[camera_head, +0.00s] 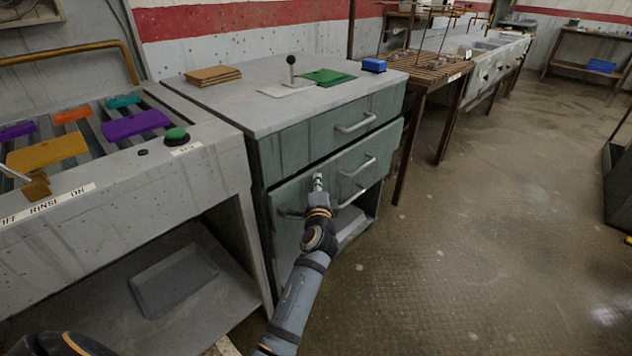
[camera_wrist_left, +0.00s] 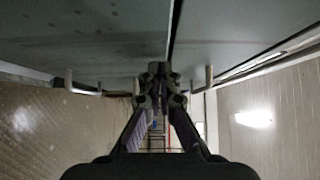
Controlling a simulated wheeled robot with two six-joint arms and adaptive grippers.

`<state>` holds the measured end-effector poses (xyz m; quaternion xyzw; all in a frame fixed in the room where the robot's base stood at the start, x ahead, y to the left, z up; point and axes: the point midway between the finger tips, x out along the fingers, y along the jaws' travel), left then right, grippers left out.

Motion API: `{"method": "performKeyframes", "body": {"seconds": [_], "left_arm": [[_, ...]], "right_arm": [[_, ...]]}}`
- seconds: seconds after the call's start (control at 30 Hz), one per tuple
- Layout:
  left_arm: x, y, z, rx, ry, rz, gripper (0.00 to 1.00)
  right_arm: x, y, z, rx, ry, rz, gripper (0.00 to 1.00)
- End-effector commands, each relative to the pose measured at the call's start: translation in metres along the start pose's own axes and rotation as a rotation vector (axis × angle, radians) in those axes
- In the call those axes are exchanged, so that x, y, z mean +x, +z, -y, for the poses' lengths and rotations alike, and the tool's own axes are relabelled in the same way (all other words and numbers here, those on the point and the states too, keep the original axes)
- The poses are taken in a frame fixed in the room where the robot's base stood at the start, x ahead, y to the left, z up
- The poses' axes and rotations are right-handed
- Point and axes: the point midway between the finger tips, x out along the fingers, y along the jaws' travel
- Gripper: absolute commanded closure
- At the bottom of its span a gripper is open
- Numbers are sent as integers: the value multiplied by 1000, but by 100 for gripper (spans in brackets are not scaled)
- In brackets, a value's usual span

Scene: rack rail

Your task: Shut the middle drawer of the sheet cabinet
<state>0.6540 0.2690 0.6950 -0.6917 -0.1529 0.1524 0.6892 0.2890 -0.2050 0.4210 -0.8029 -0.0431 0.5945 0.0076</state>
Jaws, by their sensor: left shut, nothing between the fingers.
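The grey-green sheet cabinet (camera_head: 222,100) stands in the middle of the head view. Its middle drawer (camera_head: 335,168) stands out a little from the body, with a dark gap above its front. Its pale bar handle (camera_head: 357,166) is at the right of my gripper. My left gripper (camera_head: 318,182) is shut and empty, pointing at the left part of that drawer front. I cannot tell whether it touches. In the left wrist view, the shut fingertips (camera_wrist_left: 158,70) are close to the grey fronts, near the seam between two panels. My right gripper is not in view.
The top drawer handle (camera_head: 356,122) is above; another pale handle (camera_head: 350,199) shows lower down. A sink bench (camera_head: 215,165) with coloured plates stands close on the left, a wooden slatted table (camera_head: 430,68) on the right. The floor (camera_head: 480,240) at front right is clear.

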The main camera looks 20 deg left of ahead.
Motion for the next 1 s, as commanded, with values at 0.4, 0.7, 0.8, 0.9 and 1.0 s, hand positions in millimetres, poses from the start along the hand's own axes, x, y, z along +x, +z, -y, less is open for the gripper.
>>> {"method": "performKeyframes", "body": {"seconds": [0.4,0.7,0.8,0.9,1.0], "left_arm": [[-2,-1,0,-1,0,2,100],[19,20,2,2,-2,2,100],[21,22,1,1,-1,4,100],[21,22,1,1,-1,4,100],[21,22,1,2,-2,5,100]], "right_arm": [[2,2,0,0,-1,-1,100],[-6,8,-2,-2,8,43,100],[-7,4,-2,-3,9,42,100],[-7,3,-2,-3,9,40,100],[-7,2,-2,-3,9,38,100]]}}
